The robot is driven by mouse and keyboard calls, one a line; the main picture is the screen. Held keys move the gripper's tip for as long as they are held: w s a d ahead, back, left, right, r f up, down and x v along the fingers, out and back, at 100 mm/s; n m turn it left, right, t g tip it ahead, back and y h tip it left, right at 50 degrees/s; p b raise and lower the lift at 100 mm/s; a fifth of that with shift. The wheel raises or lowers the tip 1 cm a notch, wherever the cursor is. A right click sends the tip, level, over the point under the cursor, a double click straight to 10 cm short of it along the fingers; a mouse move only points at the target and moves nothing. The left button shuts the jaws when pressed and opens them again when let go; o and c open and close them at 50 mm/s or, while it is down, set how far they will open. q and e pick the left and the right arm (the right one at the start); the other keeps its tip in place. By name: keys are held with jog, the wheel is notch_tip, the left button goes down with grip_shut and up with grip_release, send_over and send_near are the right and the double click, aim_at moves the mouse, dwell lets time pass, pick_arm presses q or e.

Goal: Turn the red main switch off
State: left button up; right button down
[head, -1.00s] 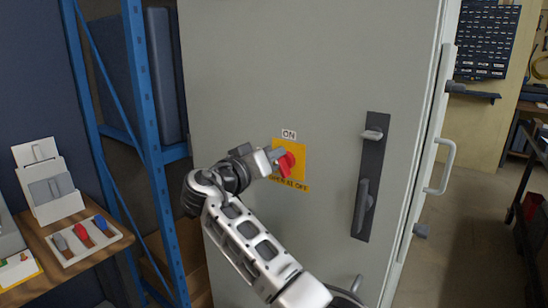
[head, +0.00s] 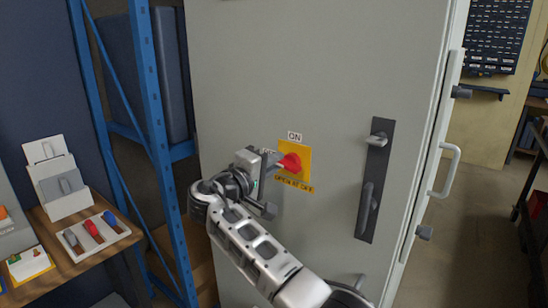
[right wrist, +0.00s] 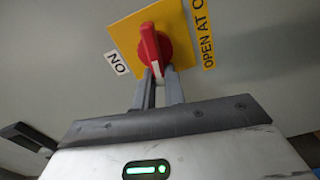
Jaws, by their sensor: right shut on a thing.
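The red main switch (head: 291,162) sits on a yellow plate (head: 304,155) on the grey cabinet door. An ON label (head: 294,136) is above the plate and "OPEN AT OFF" lettering is below the knob. A further label left of the plate is partly hidden. The switch handle lies sideways, pointing left toward my right gripper (head: 275,159). In the right wrist view the fingers (right wrist: 160,74) are shut on the outer end of the red handle (right wrist: 152,46), and the ON label (right wrist: 117,63) is to one side. My left gripper is not in view.
The cabinet door (head: 240,70) also carries a dark latch handle (head: 366,200) to the right. A blue rack (head: 152,100) stands left of the cabinet. A wooden table (head: 90,252) with a tray of coloured tools (head: 120,232) is at the far left.

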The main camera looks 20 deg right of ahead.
pick_arm(q)
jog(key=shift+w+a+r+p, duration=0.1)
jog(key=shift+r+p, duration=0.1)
jog(key=shift+p, duration=0.1)
pick_arm(e)
jog(key=shift+f+n, duration=0.1)
jog(key=shift+n, duration=0.7)
jog(key=c, duration=1.5)
grip_release()
jog(key=shift+f, duration=0.1)
jog(key=shift+o, duration=0.2)
jog(key=shift+a, duration=0.15)
